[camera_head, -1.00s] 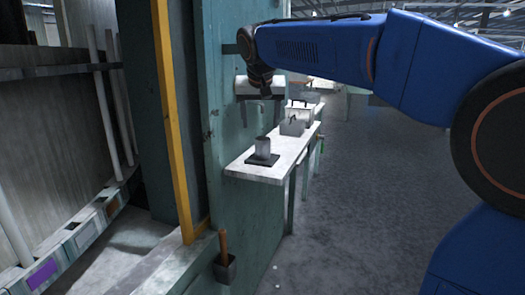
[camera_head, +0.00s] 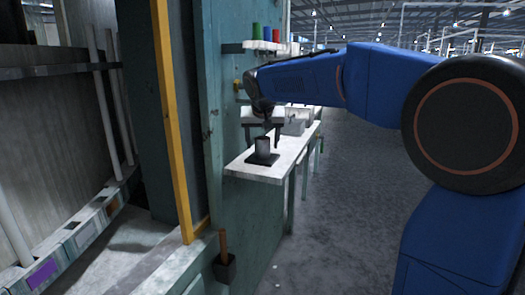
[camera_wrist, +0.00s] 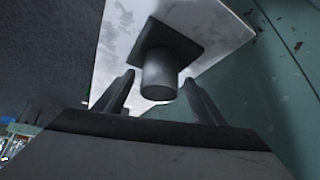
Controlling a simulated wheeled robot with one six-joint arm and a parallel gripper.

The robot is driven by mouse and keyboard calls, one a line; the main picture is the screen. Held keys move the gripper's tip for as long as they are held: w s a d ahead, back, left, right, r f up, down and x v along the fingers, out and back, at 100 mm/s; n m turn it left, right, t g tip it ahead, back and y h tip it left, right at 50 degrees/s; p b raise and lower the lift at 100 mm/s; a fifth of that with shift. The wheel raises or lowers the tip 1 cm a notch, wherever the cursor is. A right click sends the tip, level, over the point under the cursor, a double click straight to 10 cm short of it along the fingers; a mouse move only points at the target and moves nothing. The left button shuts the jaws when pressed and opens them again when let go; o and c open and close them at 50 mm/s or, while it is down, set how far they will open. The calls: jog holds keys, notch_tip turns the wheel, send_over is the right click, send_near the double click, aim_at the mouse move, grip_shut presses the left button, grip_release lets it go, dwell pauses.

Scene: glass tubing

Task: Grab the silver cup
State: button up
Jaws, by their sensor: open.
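The silver cup (camera_head: 262,146) stands upright on a dark square base (camera_head: 258,160) near the front end of a white shelf (camera_head: 250,171). My gripper (camera_head: 263,128) is above and just behind the cup in the head view, pointing down. In the wrist view the cup (camera_wrist: 160,76) appears between the two fingers of my open gripper (camera_wrist: 156,95), on its dark base (camera_wrist: 170,43). The fingers are apart, and the cup does not appear to be held. The exact gap between fingers and cup cannot be told.
A green wall panel (camera_head: 215,90) runs along the shelf's left side. Grey boxes (camera_head: 293,127) stand farther back on the shelf. Coloured spools (camera_head: 266,33) sit on a small upper ledge. A small dark holder (camera_head: 225,267) hangs on the wall below. The floor at right is clear.

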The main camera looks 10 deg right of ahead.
jog(key=shift+w+f, duration=0.25)
jog(key=shift+f, duration=0.15)
jog(key=shift+c, duration=0.7)
jog(key=c, duration=1.1)
jog(key=shift+d+r, duration=0.1)
